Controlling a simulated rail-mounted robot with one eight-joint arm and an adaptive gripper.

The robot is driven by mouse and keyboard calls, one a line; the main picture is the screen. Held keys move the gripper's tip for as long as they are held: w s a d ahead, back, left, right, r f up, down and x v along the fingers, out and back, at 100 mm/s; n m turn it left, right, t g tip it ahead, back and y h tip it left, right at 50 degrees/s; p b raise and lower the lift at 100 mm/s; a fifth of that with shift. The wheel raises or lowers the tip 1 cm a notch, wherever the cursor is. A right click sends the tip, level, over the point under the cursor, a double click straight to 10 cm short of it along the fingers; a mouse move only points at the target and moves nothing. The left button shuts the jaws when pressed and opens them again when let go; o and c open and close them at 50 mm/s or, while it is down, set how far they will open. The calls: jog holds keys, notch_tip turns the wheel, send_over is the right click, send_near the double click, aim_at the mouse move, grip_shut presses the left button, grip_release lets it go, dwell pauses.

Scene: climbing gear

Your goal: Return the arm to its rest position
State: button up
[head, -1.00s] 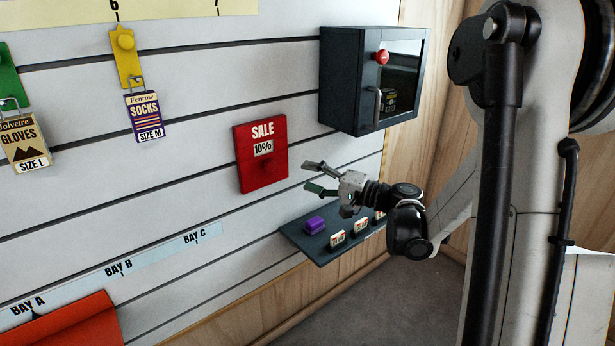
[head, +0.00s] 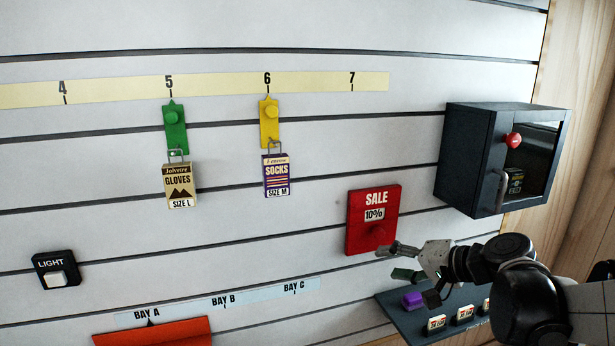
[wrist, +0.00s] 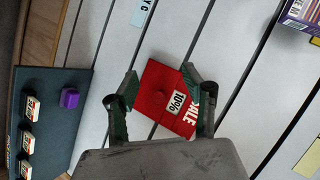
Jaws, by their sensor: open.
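My gripper (head: 398,262) is open and empty in the head view, its fingers pointing left just in front of the lower part of the red sale sign (head: 372,206). In the wrist view the two fingers (wrist: 157,95) stand apart on either side of the red sign (wrist: 153,84), with nothing between them. My arm reaches in from the lower right of the head view.
A dark shelf (head: 392,304) with a purple block (head: 412,299) and several small tags lies below my gripper. A dark cabinet (head: 465,160) hangs at upper right. Socks (head: 277,176) and gloves (head: 180,186) hang on the wall. A light switch (head: 56,270) is at left.

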jog(key=s+r+n+g+h+p, duration=0.1)
jog(key=s+r+n+h+p, duration=0.1)
jog(key=s, duration=0.8)
jog(key=s+d+r+n+g+h+p, duration=0.1)
jog(key=s+r+n+h+p, duration=0.1)
jog(key=s+h, duration=0.4)
jog(key=s+n+p, duration=0.1)
jog(key=s+p, duration=0.1)
jog(key=s, duration=0.3)
jog(key=shift+d+r, duration=0.2)
jog(key=shift+r, duration=0.15)
